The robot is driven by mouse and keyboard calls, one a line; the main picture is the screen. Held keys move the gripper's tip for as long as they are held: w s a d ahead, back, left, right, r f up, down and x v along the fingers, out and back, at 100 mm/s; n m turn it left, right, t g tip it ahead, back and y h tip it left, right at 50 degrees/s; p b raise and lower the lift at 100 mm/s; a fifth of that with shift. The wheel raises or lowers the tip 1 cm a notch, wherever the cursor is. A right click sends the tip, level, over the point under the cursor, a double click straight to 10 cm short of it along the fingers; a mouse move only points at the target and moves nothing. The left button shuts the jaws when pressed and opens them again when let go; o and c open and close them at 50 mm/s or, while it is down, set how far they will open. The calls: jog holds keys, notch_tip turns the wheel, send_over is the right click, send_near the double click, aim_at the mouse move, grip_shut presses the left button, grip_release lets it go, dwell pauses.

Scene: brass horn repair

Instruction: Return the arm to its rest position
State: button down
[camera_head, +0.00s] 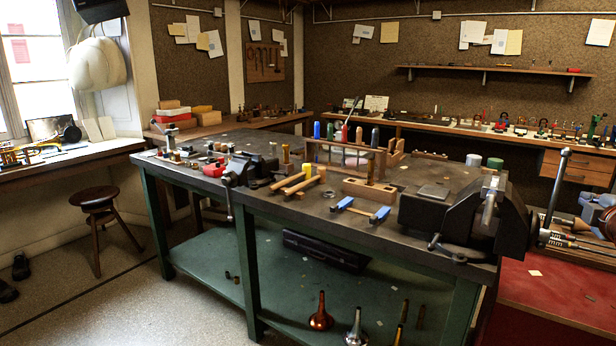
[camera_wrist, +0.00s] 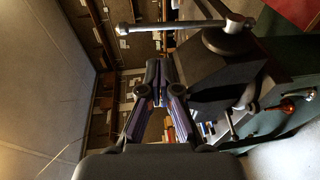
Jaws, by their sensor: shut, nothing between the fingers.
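My gripper (camera_wrist: 159,74) shows in the wrist view, with its dark fingers together at the tips and nothing held between them. It is in free air. The large black bench vise (camera_wrist: 222,72) with its metal handle bar lies just to the right of and beyond the fingers in that view; I cannot tell the exact gap. The same kind of vise (camera_head: 468,218) stands at the right front corner of the green workbench in the head view. My arm and gripper are not in the head view.
The green-legged workbench (camera_head: 215,222) carries mallets, a tool rack (camera_head: 345,158), blue-handled tools (camera_head: 362,208) and a smaller red vise (camera_head: 236,170). A red-topped surface (camera_head: 560,295) is at the right. A stool (camera_head: 94,205) stands left; the floor (camera_head: 115,300) there is mostly clear.

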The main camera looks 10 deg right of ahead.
jog(key=s+a+f+m+g+y+p, duration=0.1)
jog(key=a+f+m+g+p, duration=0.1)
jog(key=a+f, duration=0.35)
jog(key=s+a+f+m+g+y+p, duration=0.1)
jog(key=a+f+m+g+y+p, duration=0.15)
jog(key=a, duration=0.55)
jog(key=a+f+m+g+y+p, duration=0.1)
jog(key=a+f+m+g+p, duration=0.15)
jog(key=a, duration=0.45)
jog(key=s+a+f+m+g+y+p, duration=0.2)
jog(key=s+a+g, duration=0.2)
jog(key=s+a, duration=0.7)
jog(key=s+a+f+m+g+y+p, duration=0.2)
jog(key=s+a+g, duration=0.3)
jog(key=s+a, duration=0.6)
jog(key=shift+s+f+m, duration=0.4)
jog(key=shift+s+f, duration=0.3)
jog(key=shift+s, duration=0.45)
